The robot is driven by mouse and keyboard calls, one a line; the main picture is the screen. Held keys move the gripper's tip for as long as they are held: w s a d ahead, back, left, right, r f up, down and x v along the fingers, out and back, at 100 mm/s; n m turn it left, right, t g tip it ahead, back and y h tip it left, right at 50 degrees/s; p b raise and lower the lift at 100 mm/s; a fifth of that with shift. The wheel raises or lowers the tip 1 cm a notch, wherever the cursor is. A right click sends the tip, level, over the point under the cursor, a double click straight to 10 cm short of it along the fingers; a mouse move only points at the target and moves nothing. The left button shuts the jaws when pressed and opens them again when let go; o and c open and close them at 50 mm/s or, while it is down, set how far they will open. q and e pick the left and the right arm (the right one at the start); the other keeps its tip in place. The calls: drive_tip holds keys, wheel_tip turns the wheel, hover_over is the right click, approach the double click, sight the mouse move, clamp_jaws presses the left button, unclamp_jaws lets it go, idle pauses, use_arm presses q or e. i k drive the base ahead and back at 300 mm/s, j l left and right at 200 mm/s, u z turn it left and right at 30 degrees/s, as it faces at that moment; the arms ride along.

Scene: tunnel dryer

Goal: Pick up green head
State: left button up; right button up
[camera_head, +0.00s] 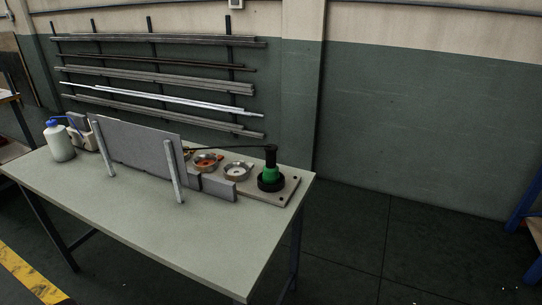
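The green head (269,174) is a small green cylinder near the right end of the table. It sits above a wide black round base (271,184) on a pale plate. A black upright piece (270,154) rises from its top, and a thin dark rod runs from there to the left. Neither of my grippers shows in the head view.
The pale table (225,235) has a clear front half. A grey upright panel (140,148) on metal posts stands left of the green head. Round metal dishes (237,171) and a grey block (217,187) lie between them. A white bottle (59,142) stands at the left.

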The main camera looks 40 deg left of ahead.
sight(270, 175)
drive_tip(key=i+l+u, duration=0.15)
drive_tip(key=i+u, duration=0.35)
drive_tip(key=i+l+u, duration=0.25)
drive_tip(key=u, duration=0.2)
drive_tip(key=i+l+u, duration=0.35)
drive_tip(key=u, duration=0.15)
drive_tip(key=i+l+u, duration=0.2)
drive_tip(key=l+u, duration=0.25)
drive_tip(key=l, duration=0.15)
